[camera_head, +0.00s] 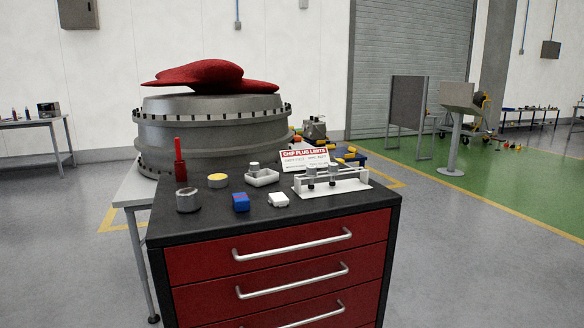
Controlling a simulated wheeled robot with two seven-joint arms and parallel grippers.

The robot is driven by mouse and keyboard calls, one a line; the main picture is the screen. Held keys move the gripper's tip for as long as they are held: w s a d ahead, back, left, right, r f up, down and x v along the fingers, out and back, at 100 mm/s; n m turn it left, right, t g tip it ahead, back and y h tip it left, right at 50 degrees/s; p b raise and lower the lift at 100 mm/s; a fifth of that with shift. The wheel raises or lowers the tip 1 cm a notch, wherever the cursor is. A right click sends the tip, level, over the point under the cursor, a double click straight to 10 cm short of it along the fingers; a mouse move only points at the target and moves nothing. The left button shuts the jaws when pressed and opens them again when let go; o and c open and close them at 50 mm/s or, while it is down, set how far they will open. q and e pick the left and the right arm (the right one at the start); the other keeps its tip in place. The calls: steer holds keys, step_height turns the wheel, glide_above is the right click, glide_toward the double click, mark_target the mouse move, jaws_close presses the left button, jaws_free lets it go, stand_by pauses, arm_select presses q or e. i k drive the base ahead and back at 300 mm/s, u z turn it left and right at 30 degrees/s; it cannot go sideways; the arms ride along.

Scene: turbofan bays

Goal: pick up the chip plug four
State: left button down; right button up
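Several small grey metal pieces that look like chip plugs show on the black top of the red drawer cabinet. Two stand upright in a light metal rack (352,184), a left plug (311,174) and a right plug (333,173). Another grey piece (254,167) sits in a small white tray (263,179). A sign reading "CHIP PLUG LIMITS" (304,155) stands behind the rack. I cannot tell which piece is chip plug four; no number is readable. Neither of my grippers is in view.
The red drawer cabinet (290,266) also bears a grey metal cup (188,203), a yellow-topped tin (218,181), a blue block (240,204), a white block (278,200) and a red upright tool (180,165). A large grey engine casing (210,130) stands close behind.

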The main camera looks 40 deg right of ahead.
mark_target(333, 168)
steer(key=z, duration=0.45)
steer(key=i, duration=0.9)
steer(key=z, duration=0.9)
